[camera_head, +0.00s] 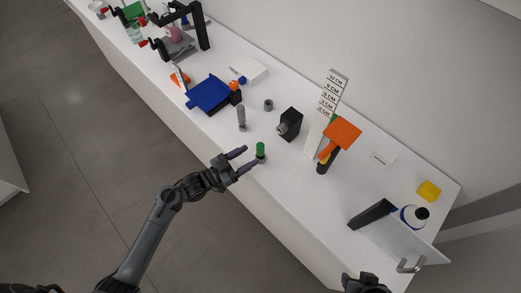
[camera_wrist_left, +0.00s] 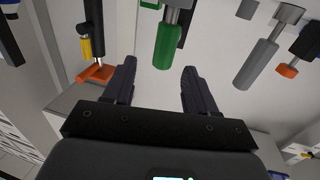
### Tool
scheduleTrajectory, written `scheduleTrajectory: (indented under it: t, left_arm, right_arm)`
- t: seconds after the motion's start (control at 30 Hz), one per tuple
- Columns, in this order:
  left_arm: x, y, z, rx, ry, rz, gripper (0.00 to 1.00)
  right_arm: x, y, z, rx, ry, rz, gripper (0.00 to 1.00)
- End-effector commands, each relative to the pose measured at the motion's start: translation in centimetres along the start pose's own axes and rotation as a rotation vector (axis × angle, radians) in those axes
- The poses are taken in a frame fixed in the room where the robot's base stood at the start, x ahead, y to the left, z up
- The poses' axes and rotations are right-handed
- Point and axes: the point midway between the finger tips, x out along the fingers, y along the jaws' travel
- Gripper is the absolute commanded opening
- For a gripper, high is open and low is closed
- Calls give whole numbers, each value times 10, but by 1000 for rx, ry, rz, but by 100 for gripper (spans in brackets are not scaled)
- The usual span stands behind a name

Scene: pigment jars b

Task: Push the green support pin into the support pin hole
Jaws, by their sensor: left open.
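The green support pin (camera_head: 260,148) stands upright near the table's front edge. In the left wrist view its green grip (camera_wrist_left: 168,46) and metal shaft show centred ahead of the gap between my fingers. My left gripper (camera_head: 250,158) is open and empty, its fingertips just short of the pin, in the wrist view too (camera_wrist_left: 158,72). I cannot make out the support pin hole. A dark part of my right arm (camera_head: 366,284) shows at the bottom edge of the head view; its fingers cannot be told.
A grey-handled pin (camera_head: 241,115), also in the wrist view (camera_wrist_left: 257,64), stands behind the green one. Nearby are a black block (camera_head: 290,122), a small grey cylinder (camera_head: 268,105), a blue tray (camera_head: 208,93) and a height scale (camera_head: 326,105) with an orange piece (camera_head: 343,132).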

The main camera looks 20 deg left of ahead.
Motion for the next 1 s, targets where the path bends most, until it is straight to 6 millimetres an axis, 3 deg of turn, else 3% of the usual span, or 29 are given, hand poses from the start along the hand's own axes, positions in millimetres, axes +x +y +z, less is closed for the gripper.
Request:
scheduleTrajectory:
  t: [0.33,0.63,1.0]
  left_arm:
    - [24,-2,-3,1,1,0,57]
    - [60,-5,-5,-1,0,0,57]
    - [66,-5,-4,1,-2,0,55]
  right_arm:
    - [-3,2,0,-7,-1,6,43]
    - [-6,3,-1,-10,-2,8,43]
    - [-6,2,-2,-6,-2,4,43]
